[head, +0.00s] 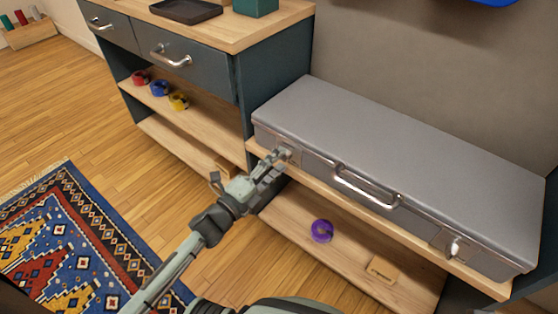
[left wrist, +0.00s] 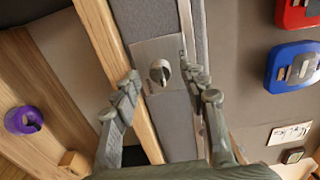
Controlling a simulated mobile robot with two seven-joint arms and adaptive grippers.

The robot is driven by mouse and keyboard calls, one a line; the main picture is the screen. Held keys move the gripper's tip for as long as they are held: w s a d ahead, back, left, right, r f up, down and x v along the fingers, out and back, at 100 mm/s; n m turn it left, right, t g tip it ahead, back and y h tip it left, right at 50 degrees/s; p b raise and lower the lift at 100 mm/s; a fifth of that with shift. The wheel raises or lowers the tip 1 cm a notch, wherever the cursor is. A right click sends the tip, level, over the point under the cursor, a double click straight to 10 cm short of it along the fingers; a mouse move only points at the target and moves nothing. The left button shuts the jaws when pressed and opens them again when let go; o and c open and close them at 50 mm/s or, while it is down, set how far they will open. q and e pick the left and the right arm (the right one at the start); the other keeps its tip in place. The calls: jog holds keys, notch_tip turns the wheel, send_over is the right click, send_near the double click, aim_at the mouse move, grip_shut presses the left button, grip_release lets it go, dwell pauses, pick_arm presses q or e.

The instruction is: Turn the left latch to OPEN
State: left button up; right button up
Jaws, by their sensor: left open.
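A grey case (head: 385,150) lies closed on a wooden shelf, with a silver handle (head: 365,188) on its front. The left latch (head: 285,153) is at the case's front left, partly hidden by my left gripper (head: 272,163). In the left wrist view the latch is a silver knob (left wrist: 159,72) on a metal plate (left wrist: 150,52). My left gripper's open fingers (left wrist: 160,78) lie on either side of the knob, with gaps visible; I cannot tell whether either finger touches the plate. The right latch (head: 453,247) is at the front right. My right gripper is out of view.
A lower shelf (head: 290,215) holds a purple ring (head: 322,230) and a small wooden block (head: 382,269). A dark drawer cabinet (head: 190,62) stands to the left, with coloured rings on its shelf. A patterned rug (head: 75,245) covers the floor at the lower left.

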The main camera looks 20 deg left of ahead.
pick_arm(q)
jog(key=v, duration=1.1)
